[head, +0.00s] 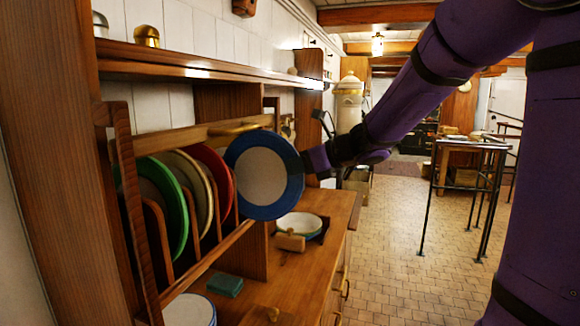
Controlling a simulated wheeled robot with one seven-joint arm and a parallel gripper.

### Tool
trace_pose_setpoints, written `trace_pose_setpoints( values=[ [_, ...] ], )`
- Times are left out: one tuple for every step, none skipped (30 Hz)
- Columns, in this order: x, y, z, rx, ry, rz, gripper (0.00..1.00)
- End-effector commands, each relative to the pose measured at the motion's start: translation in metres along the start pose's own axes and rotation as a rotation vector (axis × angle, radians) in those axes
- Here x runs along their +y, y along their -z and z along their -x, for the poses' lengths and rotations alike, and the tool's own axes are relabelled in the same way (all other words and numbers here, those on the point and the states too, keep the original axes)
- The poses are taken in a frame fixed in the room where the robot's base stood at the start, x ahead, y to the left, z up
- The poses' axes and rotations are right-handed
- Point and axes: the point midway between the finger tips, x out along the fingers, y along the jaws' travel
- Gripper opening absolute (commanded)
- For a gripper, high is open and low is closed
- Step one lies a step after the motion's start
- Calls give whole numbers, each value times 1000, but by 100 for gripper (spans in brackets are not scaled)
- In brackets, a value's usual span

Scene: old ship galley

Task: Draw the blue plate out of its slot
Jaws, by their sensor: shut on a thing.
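The blue plate (264,176), with a pale grey centre and a wide blue rim, stands upright at the right, open end of the wooden plate rack (121,165). Its face is turned towards the camera. My gripper (306,163) is at the plate's right edge and shut on it; the fingertips are small and partly hidden by the rim. I cannot tell whether the plate's left edge is still between the dividers. A red plate (216,170), a cream plate (190,168) and a green plate (163,205) stand in the rack to its left.
Below, the wooden counter (290,285) holds a white bowl (299,225), a small wooden block (290,242), a green sponge-like block (225,285) and a stacked white plate (190,310). A shelf (210,66) runs above the rack. Open tiled floor (390,230) lies to the right.

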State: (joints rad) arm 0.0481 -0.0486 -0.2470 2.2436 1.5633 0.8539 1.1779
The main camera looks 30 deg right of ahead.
Motion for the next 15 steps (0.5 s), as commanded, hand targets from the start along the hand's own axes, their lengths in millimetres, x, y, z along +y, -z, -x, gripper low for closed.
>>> trace_pose_setpoints(
  values=[
    [0,0,3,-2,0,0,0],
    [-1,1,5,-2,0,0,0],
    [-1,2,7,-2,1,0,0],
    [-2,3,8,-2,1,0,0],
    [-2,3,10,-1,1,0,0],
    [-2,4,12,-1,1,0,0],
    [-3,5,14,-1,2,0,0],
    [-3,6,15,-1,2,0,0],
    [-4,6,18,-1,1,0,0],
    [-4,7,19,-2,1,0,0],
    [-4,7,21,-2,1,0,0],
    [-4,8,23,-2,1,0,0],
    [-4,9,24,-2,1,0,0],
    [-5,9,26,-2,1,0,0],
    [-5,10,28,-2,1,0,0]
  ],
)
